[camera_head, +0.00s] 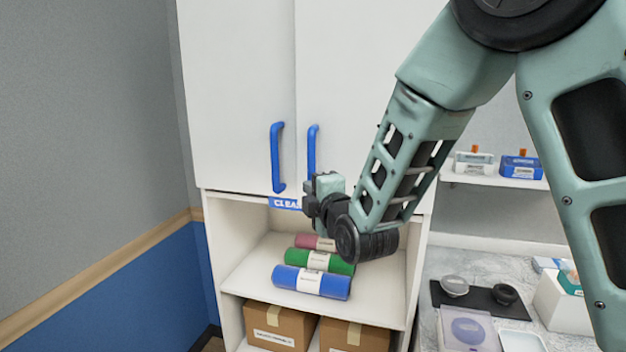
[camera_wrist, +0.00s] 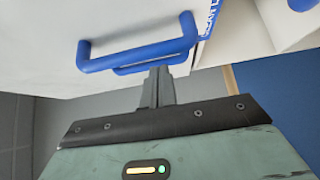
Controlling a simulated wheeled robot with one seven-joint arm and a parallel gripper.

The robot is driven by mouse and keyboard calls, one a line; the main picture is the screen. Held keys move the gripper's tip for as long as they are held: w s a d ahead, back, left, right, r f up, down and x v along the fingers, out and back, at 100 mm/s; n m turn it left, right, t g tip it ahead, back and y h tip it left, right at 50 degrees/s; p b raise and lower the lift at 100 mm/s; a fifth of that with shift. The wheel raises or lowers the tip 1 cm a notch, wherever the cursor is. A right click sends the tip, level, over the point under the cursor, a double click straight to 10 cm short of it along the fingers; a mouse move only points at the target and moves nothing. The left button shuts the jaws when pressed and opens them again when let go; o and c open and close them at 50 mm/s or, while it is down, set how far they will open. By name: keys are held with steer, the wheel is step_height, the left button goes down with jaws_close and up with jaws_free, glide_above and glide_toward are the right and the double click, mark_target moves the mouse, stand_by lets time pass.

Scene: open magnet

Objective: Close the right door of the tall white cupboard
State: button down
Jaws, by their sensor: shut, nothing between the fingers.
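The tall white cupboard has a left door (camera_head: 238,90) and a right door (camera_head: 345,80), each with a vertical blue handle. The right door looks flush or nearly flush with the left; I cannot tell if a small gap remains. The right handle (camera_head: 312,148) is partly hidden by my gripper (camera_head: 316,186) at its lower end. In the wrist view the handles overlap, the nearer one (camera_wrist: 135,50) larger. My gripper's shut, empty grey fingers (camera_wrist: 160,72) are close to the handles there; contact cannot be told.
Below the doors is an open shelf (camera_head: 255,255) with pink, green and blue rolls (camera_head: 311,281), and cardboard boxes (camera_head: 280,326) beneath. A grey and blue wall (camera_head: 90,120) stands at left. At right are a counter (camera_head: 480,262) with lab items and a small shelf (camera_head: 495,182).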

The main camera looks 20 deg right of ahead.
steer(key=shift+w+d, duration=0.3)
steer(key=shift+w, duration=0.05)
steer(key=w, duration=0.1)
steer(key=w+b, duration=0.1)
steer(key=w, duration=0.1)
steer(key=shift+w+d+f, duration=0.15)
steer(key=shift+w+d, duration=0.05)
steer(key=shift+d, duration=0.2)
steer(key=shift+w, duration=0.1)
steer(key=shift+d+r, duration=0.1)
steer(key=shift+r, duration=0.1)
